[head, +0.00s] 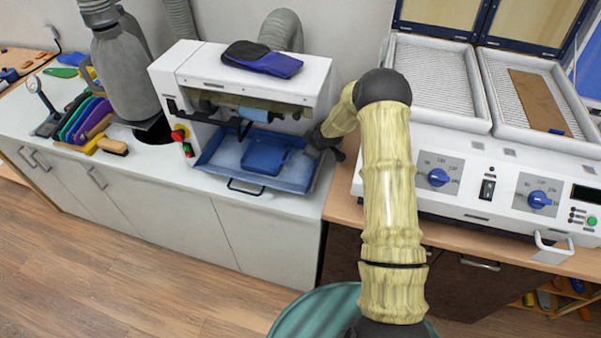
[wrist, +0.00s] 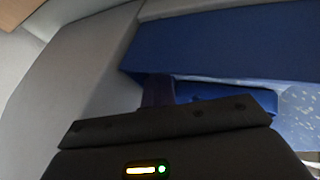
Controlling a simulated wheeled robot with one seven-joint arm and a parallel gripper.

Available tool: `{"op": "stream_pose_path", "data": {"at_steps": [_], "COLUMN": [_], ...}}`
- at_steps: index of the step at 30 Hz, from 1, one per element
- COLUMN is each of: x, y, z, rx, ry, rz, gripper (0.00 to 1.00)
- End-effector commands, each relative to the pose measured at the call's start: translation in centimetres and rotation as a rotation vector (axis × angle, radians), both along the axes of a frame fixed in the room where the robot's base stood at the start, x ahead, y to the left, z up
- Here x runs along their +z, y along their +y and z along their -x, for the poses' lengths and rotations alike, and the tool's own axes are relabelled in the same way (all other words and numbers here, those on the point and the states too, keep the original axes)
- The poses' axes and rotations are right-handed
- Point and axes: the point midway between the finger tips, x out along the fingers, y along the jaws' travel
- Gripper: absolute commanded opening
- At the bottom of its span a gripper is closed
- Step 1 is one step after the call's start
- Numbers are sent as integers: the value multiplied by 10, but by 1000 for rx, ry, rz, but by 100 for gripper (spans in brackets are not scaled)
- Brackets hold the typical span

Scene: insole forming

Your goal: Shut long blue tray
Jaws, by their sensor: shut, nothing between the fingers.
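The long blue tray (head: 215,157) sticks out from the front of the white machine on the counter, in the head view. A smaller blue piece (head: 265,157) lies in it. The tray has a dark handle (head: 245,187) at its front edge. My gripper (head: 318,146) is at the tray's right side, near the machine's right front corner; its fingers are small and partly hidden there. In the wrist view a blue tray wall (wrist: 230,50) lies just beyond my dark gripper body. My gripper is shut and empty. I cannot tell whether it touches the tray.
The white machine (head: 180,75) has dark and blue insoles (head: 262,60) on top. A grey hose and duct stand at its left. Colored tools (head: 85,122) lie at far left. A heating press (head: 480,165) with knobs stands at right. The counter front left of the tray is clear.

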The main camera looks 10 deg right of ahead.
Motion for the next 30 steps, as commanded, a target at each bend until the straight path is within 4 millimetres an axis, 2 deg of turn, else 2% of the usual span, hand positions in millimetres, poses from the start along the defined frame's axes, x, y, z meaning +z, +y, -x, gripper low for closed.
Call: {"op": "stream_pose_path", "data": {"at_steps": [1, 5, 19, 30], "x": [7, 14, 58, 62], "y": [-2, -8, -7, -7], "z": [-6, -1, 38, 43], "rx": [-3, -9, 2, 4], "ry": [-23, -23, -8, -3], "rz": [0, 1, 2, 1], "gripper": [0, 0, 0, 0]}}
